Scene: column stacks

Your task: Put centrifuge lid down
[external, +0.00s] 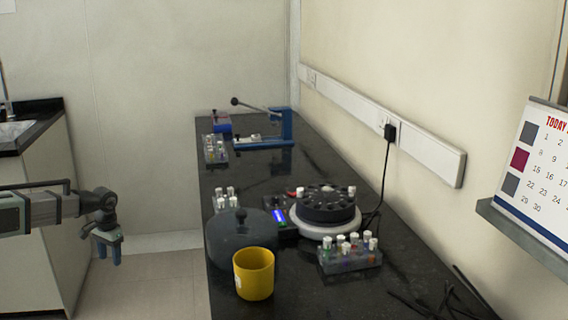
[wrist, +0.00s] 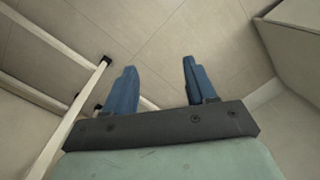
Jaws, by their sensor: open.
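The centrifuge lid (external: 232,246) is a dark, translucent dome with a black knob (external: 241,216) on top. It sits on the black bench to the left of the centrifuge, partly hidden by the yellow cup. The centrifuge (external: 325,212) has a white round base and an uncovered dark rotor with vials in it. My gripper (external: 109,253) hangs off the bench's left side, over the floor, apart from the lid.
A yellow cup (external: 254,274) stands in front of the lid. Vial racks (external: 350,254) stand on the bench (external: 300,166), with a blue press device (external: 280,130) at the far end. Cables lie at the front right. A metal frame (wrist: 75,105) shows near the floor in the wrist view.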

